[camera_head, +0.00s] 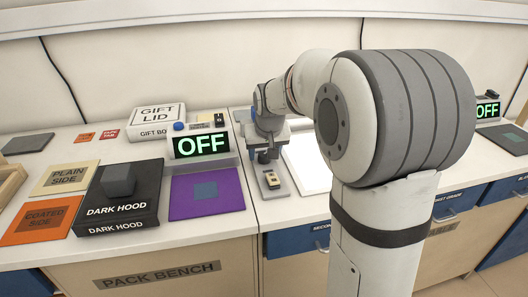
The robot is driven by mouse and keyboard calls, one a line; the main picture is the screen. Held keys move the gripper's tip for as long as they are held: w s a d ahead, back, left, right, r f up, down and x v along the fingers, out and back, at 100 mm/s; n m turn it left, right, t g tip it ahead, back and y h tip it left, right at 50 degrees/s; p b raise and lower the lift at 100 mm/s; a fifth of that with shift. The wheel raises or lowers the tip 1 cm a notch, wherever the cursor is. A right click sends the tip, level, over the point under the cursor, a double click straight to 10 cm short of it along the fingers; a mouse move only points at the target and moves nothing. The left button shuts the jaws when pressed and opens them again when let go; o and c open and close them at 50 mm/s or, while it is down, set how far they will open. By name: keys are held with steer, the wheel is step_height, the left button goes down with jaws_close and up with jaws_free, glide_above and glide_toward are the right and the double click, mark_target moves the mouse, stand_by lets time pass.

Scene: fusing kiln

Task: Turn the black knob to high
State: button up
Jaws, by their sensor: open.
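I cannot make out a black knob for certain. A small blue knob (178,126) sits on top of a white control box at the back of the pack bench. The box's display (201,145) reads OFF in green. My gripper (264,157) points down just right of this box, above the bench, apart from the blue knob. It is small in the picture, with nothing seen between its fingers. My arm hides much of the middle and right of the bench.
A grey fixture (271,183) stands below my gripper, beside a purple mat (232,196). Left are a black box marked DARK HOOD (118,212), a PLAIN SIDE card (50,178), an orange COATED SIDE card (22,237) and a GIFT LID box (157,113). Bench space is tight there.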

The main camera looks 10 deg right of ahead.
steer(key=p+v, duration=0.1)
steer(key=v, duration=0.5)
steer(key=shift+s+r, duration=0.1)
steer(key=shift+r, duration=0.25)
steer(key=shift+s+r, duration=0.25)
steer(key=shift+r, duration=0.25)
steer(key=shift+s, duration=0.1)
